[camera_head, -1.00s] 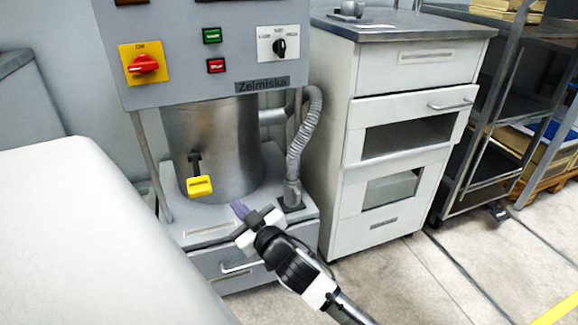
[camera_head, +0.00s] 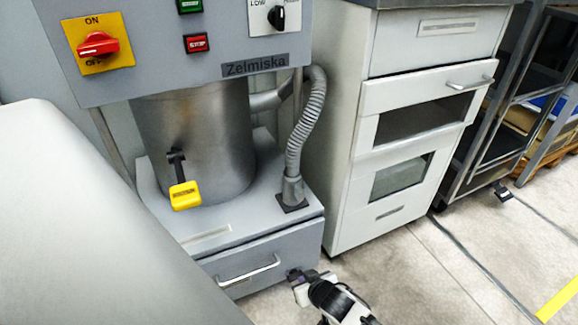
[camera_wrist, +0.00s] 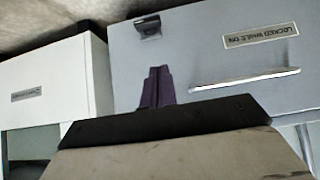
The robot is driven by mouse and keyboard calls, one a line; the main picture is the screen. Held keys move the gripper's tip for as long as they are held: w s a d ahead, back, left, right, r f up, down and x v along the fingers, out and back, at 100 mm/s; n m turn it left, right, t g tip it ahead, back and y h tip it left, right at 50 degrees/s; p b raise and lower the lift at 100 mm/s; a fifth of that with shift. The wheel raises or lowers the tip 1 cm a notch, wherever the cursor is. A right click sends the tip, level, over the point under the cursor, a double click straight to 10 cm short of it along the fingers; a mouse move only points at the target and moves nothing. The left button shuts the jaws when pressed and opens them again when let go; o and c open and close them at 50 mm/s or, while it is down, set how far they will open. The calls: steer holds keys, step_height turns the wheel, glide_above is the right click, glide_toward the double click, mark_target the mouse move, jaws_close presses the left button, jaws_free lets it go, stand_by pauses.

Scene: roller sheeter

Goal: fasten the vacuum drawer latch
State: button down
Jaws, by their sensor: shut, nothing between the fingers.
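The grey vacuum drawer (camera_head: 228,271) is at the base of the machine in the head view, with a bar handle (camera_head: 248,269). In the wrist view its front (camera_wrist: 200,62) is upside down, with the handle (camera_wrist: 245,79) and a "LOCKED WHILE ON" label (camera_wrist: 260,35). A small dark metal fitting, apparently the latch (camera_wrist: 148,27), sits near the top edge of that picture. My gripper (camera_wrist: 158,70) has its purple fingers together and empty, pointing toward the fitting with a gap in the picture. In the head view my gripper (camera_head: 302,281) is by the drawer's right end; the latch cannot be made out there.
A white cabinet (camera_head: 348,210) stands close on the right; it also shows in the wrist view (camera_wrist: 62,75). A yellow-handled lever (camera_head: 185,195) is on the metal tank, and a ribbed hose (camera_head: 303,130) runs beside it. Floor is clear in front of the cabinet.

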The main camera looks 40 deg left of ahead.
steer(key=b, duration=0.4)
glide_above(290, 276)
steer(key=s+d, duration=0.1)
steer(key=d, duration=0.1)
step_height(290, 276, down, 8)
steer(key=shift+d+f+b, duration=0.2)
steer(key=shift+f+b, duration=0.1)
steer(key=shift+f, duration=0.25)
steer(key=shift+d+f+b, duration=0.15)
steer(key=shift+f+b, duration=0.1)
steer(key=shift+f, duration=0.3)
steer(key=shift+s+f, duration=0.1)
steer(key=shift+f, duration=0.35)
